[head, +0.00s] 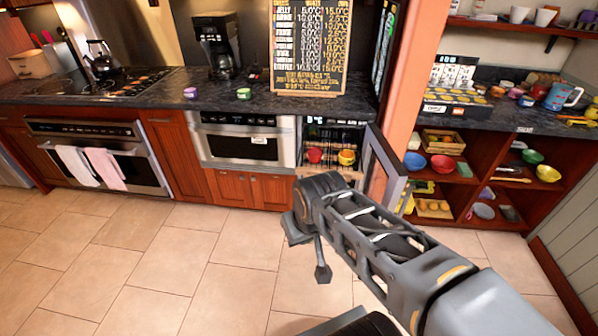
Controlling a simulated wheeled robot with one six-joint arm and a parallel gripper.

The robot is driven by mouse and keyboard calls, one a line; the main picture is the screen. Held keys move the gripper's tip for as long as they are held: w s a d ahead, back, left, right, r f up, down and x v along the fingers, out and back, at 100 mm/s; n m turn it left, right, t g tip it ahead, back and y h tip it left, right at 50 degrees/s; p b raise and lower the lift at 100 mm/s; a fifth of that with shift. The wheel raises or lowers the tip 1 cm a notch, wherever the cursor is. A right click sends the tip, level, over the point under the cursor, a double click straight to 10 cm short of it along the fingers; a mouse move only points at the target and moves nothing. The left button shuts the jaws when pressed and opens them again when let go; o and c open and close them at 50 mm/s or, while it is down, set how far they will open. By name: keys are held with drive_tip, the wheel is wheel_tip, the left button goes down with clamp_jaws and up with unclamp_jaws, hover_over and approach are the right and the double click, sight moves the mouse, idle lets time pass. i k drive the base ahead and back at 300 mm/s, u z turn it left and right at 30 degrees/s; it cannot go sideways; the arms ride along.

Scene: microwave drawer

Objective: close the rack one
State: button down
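An appliance with wire racks (318,134) stands open under the counter, right of the microwave drawer. A red bowl and a yellow bowl show inside it. Its glass door (383,168) is swung out to the right, in front of the orange pillar. The microwave drawer (240,143) has a steel front that looks shut. My gripper (309,254) is at the end of my arm, in the air over the floor and in front of the open appliance. It appears apart from the door. My arm may hide the lower part of the appliance, and the fingers are hard to make out.
An oven (95,152) with two towels is at the left. A coffee maker (216,46) and a menu board (309,45) stand on the counter. Open shelves (472,157) with bowls are at the right. The tiled floor (150,255) is clear at the left.

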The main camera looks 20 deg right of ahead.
sight(299, 171)
drive_tip(key=z, duration=0.05)
drive_tip(key=i, duration=0.85)
drive_tip(key=z, duration=0.55)
